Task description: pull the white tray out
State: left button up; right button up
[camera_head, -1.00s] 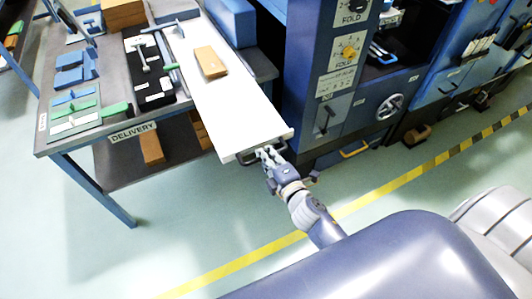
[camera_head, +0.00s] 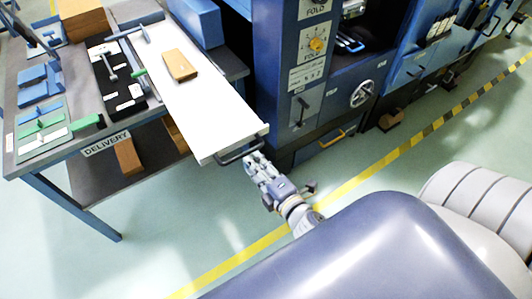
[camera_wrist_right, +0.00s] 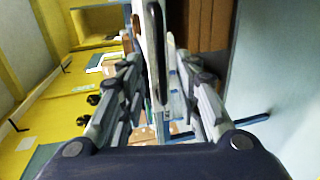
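The white tray (camera_head: 212,110) is a long flat board jutting toward me past the front of the grey table, beside the blue machine. A dark handle (camera_head: 240,153) is fixed to its near end. A brown block (camera_head: 180,65) lies on the tray. My left gripper is not in view.
The grey delivery table (camera_head: 160,104) carries a black organiser (camera_head: 118,78), blue parts and green tools left of the tray. A blue machine (camera_head: 270,80) stands close on the right. Open floor (camera_head: 165,235) lies in front, crossed by a yellow line.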

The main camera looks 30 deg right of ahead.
jog(key=shift+v, duration=2.35)
jog(key=s+f+m+g, duration=0.2)
jog(key=s+f+m, duration=0.1)
jog(key=f, duration=0.7)
jog(key=s+a+f+m+g, duration=0.1)
jog(key=s+f+m+g, duration=0.25)
jog(key=f, duration=0.65)
jog(key=s+f+m+g, duration=0.2)
jog(key=s+f, duration=0.2)
jog(key=f, duration=0.6)
jog(key=s+d+f+m+g, duration=0.1)
jog(key=s+f+m+g, duration=0.2)
jog(key=s+f, duration=0.5)
jog(key=s+d+f+m+g, duration=0.2)
jog(key=s+f+m+g, duration=0.2)
jog(key=s, duration=0.9)
notch_tip(320, 180, down, 4)
jog(key=shift+r+h, duration=0.1)
jog(key=shift+h, duration=0.2)
